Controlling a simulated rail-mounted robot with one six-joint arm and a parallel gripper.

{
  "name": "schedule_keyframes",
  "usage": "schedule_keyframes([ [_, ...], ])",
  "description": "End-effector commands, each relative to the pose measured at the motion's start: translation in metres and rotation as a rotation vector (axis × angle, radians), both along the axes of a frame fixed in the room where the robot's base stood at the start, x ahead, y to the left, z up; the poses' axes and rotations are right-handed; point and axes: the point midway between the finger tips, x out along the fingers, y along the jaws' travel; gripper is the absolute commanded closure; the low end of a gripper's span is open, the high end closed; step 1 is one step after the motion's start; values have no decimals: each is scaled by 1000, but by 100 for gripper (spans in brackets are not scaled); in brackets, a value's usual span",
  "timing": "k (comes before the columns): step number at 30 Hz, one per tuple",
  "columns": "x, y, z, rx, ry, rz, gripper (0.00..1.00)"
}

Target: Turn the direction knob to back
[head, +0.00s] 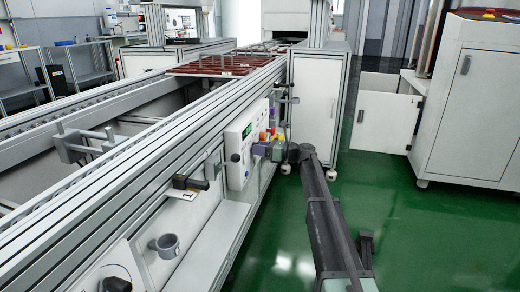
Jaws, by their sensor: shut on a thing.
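The white control panel (233,138) is mounted on the side of the conveyor, near the middle of the head view. My gripper (259,149) is at the right part of this panel, reaching it from the right. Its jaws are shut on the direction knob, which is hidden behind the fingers. The knob's pointer and setting cannot be read from here.
The conveyor frame (120,170) runs from lower left to the upper middle, with a dark red rack (215,65) on it. A grey cup holder (165,245) sits below the rail. A white cabinet (313,105) stands just behind my arm. The green floor (430,240) at right is clear.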

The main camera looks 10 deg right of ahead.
Motion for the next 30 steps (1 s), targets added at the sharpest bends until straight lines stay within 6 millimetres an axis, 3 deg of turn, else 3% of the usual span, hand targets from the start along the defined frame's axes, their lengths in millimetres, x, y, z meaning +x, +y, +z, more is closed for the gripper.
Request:
schedule_keyframes([
  [8,0,0,0,-74,-150,0,84],
  [30,-1,0,0,-384,-772,0,84],
])
